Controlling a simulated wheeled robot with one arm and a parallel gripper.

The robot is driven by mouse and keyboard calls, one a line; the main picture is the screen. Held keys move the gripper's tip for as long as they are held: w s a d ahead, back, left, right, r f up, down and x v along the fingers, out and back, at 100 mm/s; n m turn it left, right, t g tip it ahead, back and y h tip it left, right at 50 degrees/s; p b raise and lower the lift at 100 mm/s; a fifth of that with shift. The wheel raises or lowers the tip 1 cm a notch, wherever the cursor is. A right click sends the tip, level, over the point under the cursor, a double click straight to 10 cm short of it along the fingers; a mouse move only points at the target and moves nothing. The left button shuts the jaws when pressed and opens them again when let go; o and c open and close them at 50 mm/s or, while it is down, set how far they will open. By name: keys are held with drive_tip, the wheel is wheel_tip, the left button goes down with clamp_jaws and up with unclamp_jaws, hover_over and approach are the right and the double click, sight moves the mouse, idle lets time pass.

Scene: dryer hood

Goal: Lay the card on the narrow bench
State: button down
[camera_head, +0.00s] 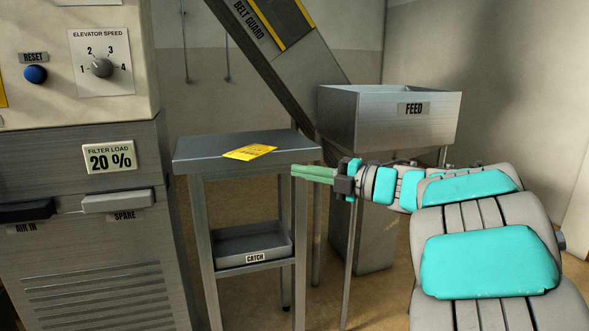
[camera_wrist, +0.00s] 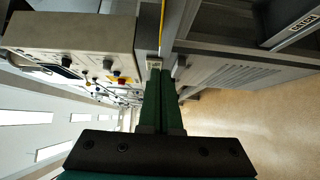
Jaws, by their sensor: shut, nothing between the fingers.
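A yellow card (camera_head: 250,152) lies flat on top of the narrow metal bench (camera_head: 200,150), near the middle of its surface. My gripper (camera_head: 296,171) is at the right end of the bench, pointing left, a short way to the right of the card and apart from it. Its green fingers are together and empty. In the wrist view the fingers of my gripper (camera_wrist: 161,72) also lie side by side with nothing held.
A catch tray (camera_head: 254,242) sits on the bench's lower shelf. The feed hopper (camera_head: 390,120) stands behind my arm, with the sloping belt guard (camera_head: 300,60) at its left. The machine cabinet (camera_head: 85,220) with its spare handle (camera_head: 118,201) stands left of the bench.

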sight(259, 156)
drive_tip(key=w+a, duration=0.8)
drive_tip(key=shift+a, duration=0.2)
idle(0.3)
drive_tip(key=shift+w+a+r+p, duration=0.15)
drive_tip(key=shift+w+p, duration=0.15)
drive_tip(key=shift+w, duration=0.25)
drive_tip(key=shift+w+a+f+p, duration=0.15)
drive_tip(key=shift+w+p, duration=0.1)
drive_tip(key=shift+w, duration=0.25)
drive_tip(key=shift+w+a, duration=0.15)
drive_tip(key=shift+w, duration=0.25)
